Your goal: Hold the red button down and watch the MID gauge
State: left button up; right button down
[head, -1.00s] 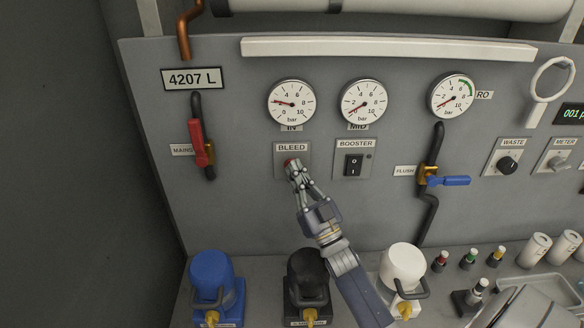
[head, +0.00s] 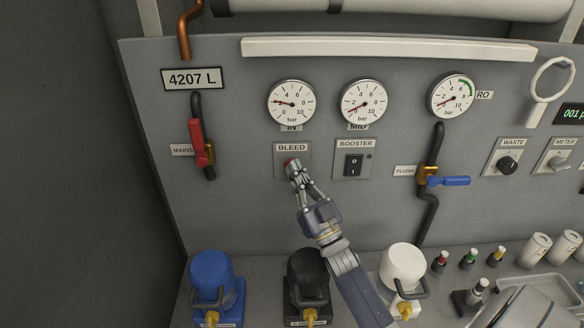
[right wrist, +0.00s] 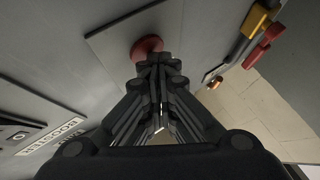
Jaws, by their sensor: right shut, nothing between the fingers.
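The red button (head: 289,162) sits on the grey BLEED plate and is mostly hidden behind my fingertips in the head view. My right gripper (head: 292,168) is shut and empty, its fingertips at the button. In the right wrist view the fingertips (right wrist: 156,62) overlap the lower edge of the red button (right wrist: 147,45); they look to be touching it, but I cannot tell how far it is pressed. The MID gauge (head: 363,101) is in clear view, its red needle pointing lower left, near the low end. My left gripper is not in view.
The IN gauge (head: 291,102) reads about 2. The BOOSTER switch (head: 354,164) is right of the button; the red MAINS lever (head: 197,140) is left. Blue (head: 211,280), black (head: 308,275) and white (head: 402,267) housings stand below. The panel around my gripper is clear.

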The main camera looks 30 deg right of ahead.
dwell(0.7)
jog(key=shift+s+a+f+p, duration=0.1)
jog(key=shift+s+a+p, duration=0.3)
jog(key=shift+s, duration=0.4)
jog(key=shift+a, duration=0.1)
jog(key=s+a, duration=0.1)
jog(key=s+p, duration=0.1)
jog(key=s+a, duration=0.1)
jog(key=s, duration=0.1)
jog(key=shift+s+a+p, duration=0.1)
jog(key=shift+a+p, duration=0.2)
jog(key=shift+p, duration=0.05)
